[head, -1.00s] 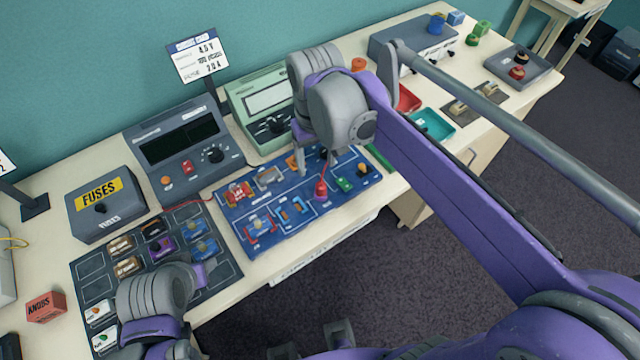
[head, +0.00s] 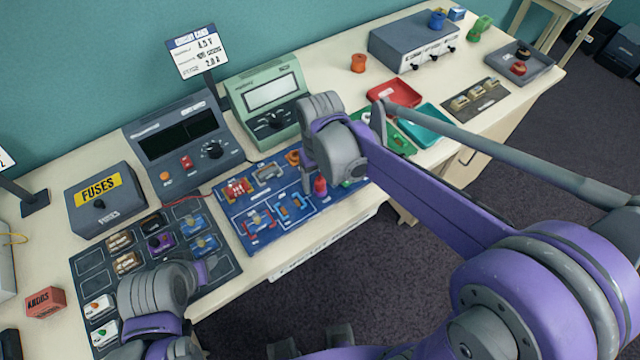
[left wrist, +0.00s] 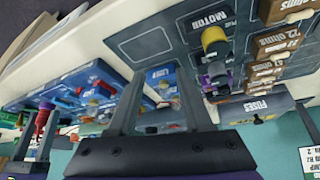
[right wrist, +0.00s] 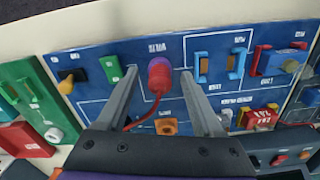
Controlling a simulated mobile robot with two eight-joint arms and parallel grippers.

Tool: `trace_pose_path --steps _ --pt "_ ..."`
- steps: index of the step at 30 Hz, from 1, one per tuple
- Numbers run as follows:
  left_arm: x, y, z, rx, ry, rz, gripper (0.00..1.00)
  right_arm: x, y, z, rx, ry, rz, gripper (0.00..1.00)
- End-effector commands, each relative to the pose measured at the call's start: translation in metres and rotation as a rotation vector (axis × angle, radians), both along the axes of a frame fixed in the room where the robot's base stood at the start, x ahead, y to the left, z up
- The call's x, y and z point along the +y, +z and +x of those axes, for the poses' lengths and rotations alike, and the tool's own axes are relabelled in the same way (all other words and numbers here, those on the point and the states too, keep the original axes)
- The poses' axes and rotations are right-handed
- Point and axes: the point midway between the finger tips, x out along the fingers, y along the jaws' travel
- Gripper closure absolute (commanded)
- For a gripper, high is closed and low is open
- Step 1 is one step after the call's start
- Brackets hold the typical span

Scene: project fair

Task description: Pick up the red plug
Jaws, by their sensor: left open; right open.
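The red plug (head: 320,186) stands on the blue circuit board (head: 262,240). In the right wrist view the red plug (right wrist: 159,78) has a purplish-pink top, and a red lead runs from it toward an orange socket (right wrist: 166,127). My right gripper (head: 312,182) is open above the board; in its wrist view the plug shows between the two spread fingers, with a gap to each. Whether the fingertips reach down to plug height is hard to tell. My left gripper (head: 207,268) is open and empty over the dark component tray (head: 226,281).
Colored components crowd the blue board around the plug. A green meter (head: 262,92) and a dark power supply (head: 160,122) stand behind. Red (head: 412,92) and teal (head: 440,135) trays lie to the right. Bare tabletop shows at the front edge.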

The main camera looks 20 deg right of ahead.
Motion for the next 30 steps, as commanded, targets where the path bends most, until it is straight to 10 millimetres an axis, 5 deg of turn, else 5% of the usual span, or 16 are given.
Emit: trace_pose_path --steps 4,15,30 --pt "0.0000 0.0001 0.0000 0.000 0.000 0.000 0.50 0.0000 0.0004 0.0000 0.000 0.000 0.000 0.32" --pt "0.0000 0.0001 0.0000 0.000 0.000 0.000 0.50 0.0000 0.0006 -0.0001 0.000 0.000 0.000 0.99" --pt "0.0000 0.0009 0.0003 -0.001 0.000 0.000 0.50 0.0000 0.0072 -0.0001 0.000 0.000 0.000 1.00"
